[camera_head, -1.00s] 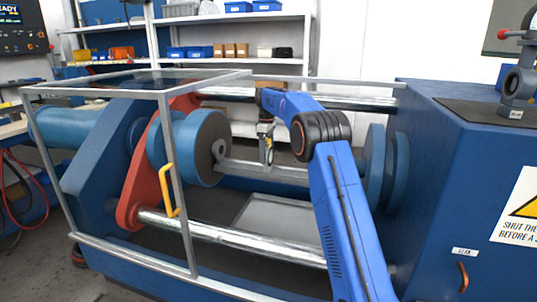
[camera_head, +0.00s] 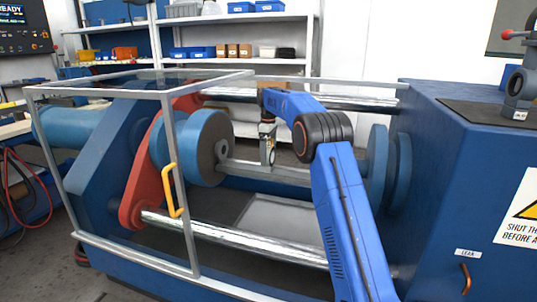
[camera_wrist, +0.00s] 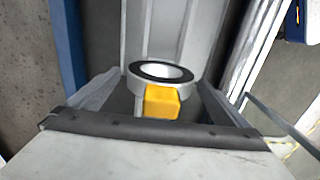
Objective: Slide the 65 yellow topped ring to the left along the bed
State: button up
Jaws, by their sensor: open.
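The ring (camera_wrist: 137,72) shows in the wrist view as a pale ring with a dark front face and an open middle. A yellow block (camera_wrist: 162,101) on it faces the camera. My gripper (camera_wrist: 157,84) is open, with one finger on each side of the ring; I cannot tell whether either touches it. In the head view my gripper (camera_head: 268,155) points down at the grey bed rail (camera_head: 285,173), between the blue end discs. No yellow top shows there, and the number on the ring cannot be read.
Blue discs (camera_head: 377,165) stand to the right. A framed guard (camera_head: 168,150) with a yellow handle (camera_head: 170,190) and a steel bar (camera_head: 230,238) lie in front.

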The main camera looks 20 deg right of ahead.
notch_tip(320, 180, up, 11)
jog(key=shift+f, duration=0.1)
jog(key=shift+s+r, duration=0.2)
jog(key=shift+r, duration=0.55)
jog(key=s+r+m+t, duration=0.1)
jog(key=s+r+m, duration=0.1)
jog(key=s+r, duration=0.35)
jog(key=s+r+m, duration=0.1)
jog(key=s+r, duration=0.2)
jog(key=s, duration=0.6)
jog(key=s+a+m+t, duration=0.1)
jog(key=s+m, duration=0.2)
jog(key=s, duration=1.5)
jog(key=s+f+m+t, duration=0.1)
jog(key=s+f, duration=0.6)
jog(key=s, duration=0.4)
jog(key=s+f+m+t, duration=0.1)
jog(key=s+f+m, duration=0.1)
jog(key=s+f, duration=0.5)
jog(key=s+f+m, duration=0.2)
jog(key=s+f, duration=0.5)
jog(key=s, duration=0.8)
jog(key=shift+s+a+f+t, duration=0.2)
jog(key=shift+s+f+t, duration=0.05)
jog(key=shift+s+t, duration=0.15)
